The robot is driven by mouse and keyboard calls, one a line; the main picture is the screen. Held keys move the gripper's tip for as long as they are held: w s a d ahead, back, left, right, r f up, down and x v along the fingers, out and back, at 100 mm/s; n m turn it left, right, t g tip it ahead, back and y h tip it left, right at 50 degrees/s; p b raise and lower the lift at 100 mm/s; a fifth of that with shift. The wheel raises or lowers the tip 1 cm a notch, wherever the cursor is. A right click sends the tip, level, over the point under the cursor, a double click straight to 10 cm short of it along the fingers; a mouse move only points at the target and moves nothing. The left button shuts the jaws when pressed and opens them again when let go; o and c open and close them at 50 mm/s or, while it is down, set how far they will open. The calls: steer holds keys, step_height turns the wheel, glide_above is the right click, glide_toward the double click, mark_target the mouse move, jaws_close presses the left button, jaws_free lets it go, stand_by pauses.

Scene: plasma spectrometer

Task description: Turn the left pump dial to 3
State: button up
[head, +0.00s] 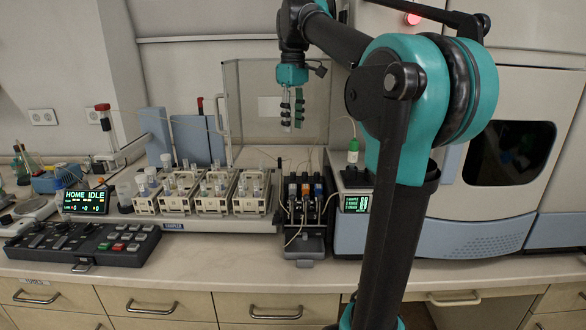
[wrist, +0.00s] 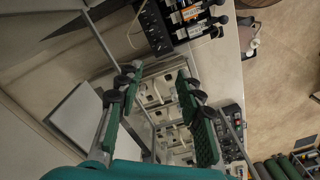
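The pump (head: 305,205) stands right of the sample racks on the bench, with several dark cassettes, one blue and one orange. It also shows at the top of the wrist view (wrist: 182,18). I cannot make out the left pump dial or its setting for certain. My gripper (head: 292,118) hangs pointing down in front of the clear enclosure, above and behind the pump and well apart from it. In the wrist view its two green-padded fingers (wrist: 156,98) are spread, with nothing held between them.
Racks of vials (head: 208,198) stand left of the pump. A black control panel (head: 82,243) lies at the front left, by a display (head: 86,202) reading "HOME IDLE". A small green-lit readout (head: 356,203) is right of the pump. The front bench strip (head: 220,262) is clear.

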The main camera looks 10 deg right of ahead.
mark_target(293, 175)
step_height(293, 175, down, 15)
steer(key=shift+r, duration=0.1)
stand_by(0.3)
jaws_close()
